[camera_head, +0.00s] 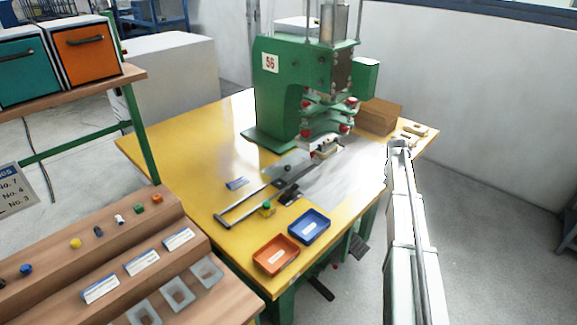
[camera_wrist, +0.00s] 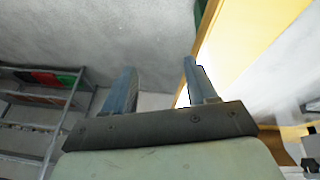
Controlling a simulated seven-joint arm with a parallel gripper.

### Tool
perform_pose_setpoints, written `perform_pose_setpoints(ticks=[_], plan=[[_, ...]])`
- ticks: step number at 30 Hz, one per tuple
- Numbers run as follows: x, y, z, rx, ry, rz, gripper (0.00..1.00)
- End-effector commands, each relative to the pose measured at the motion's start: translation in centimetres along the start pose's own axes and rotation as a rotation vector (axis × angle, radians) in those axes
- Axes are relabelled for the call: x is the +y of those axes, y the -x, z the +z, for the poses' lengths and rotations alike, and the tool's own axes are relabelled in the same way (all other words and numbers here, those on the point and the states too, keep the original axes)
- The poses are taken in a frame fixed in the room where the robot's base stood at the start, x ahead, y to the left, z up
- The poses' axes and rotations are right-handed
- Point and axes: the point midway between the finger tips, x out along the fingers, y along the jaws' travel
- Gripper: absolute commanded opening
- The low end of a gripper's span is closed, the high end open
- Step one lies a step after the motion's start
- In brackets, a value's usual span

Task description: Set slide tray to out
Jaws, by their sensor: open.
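The slide tray appears to be the grey metal plate (camera_head: 284,166) with a small dark knob, on rails in front of the green press (camera_head: 280,85). Its rails (camera_head: 245,203) run from under the press head toward the lower left and end in a crossbar. A pale fixture (camera_head: 325,148) sits under the press head; I cannot tell whether it rides on the tray. My gripper (camera_wrist: 160,85) is open and empty in the wrist view, its two fingers apart, away from the tray. My arm stands at the right of the head view; the fingers cannot be made out there.
An orange bin (camera_head: 276,256) and a blue bin (camera_head: 309,227) stand at the yellow table's (camera_head: 170,150) front edge. A yellow-green block (camera_head: 268,209) sits beside the rails. A wooden rack (camera_head: 120,250) with small parts is at lower left. A cardboard-coloured box (camera_head: 379,117) stands right of the press.

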Motion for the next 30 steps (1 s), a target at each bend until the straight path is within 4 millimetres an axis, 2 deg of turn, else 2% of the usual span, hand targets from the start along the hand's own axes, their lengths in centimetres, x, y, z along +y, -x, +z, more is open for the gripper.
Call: perform_pose_setpoints(ticks=[1,5,8,11,15,18,21,24,30], plan=[[-2.0,1.1,-0.8,-0.008,0.006,-0.021,0.57],[-6.6,3.7,-1.3,-0.045,0.02,-0.076,0.57],[-10.8,6.4,-1.6,-0.079,0.037,-0.123,0.57],[-16.2,10.1,-1.7,-0.125,0.065,-0.184,0.57],[-24.6,16.9,-0.9,-0.207,0.124,-0.282,0.57],[-29.6,21.4,0.3,-0.263,0.172,-0.34,0.57],[-32.9,23.6,2.1,-0.31,0.222,-0.371,0.57],[-35.0,24.2,3.8,-0.34,0.265,-0.385,0.57],[-36.5,24.2,5.2,-0.36,0.303,-0.393,0.57]])
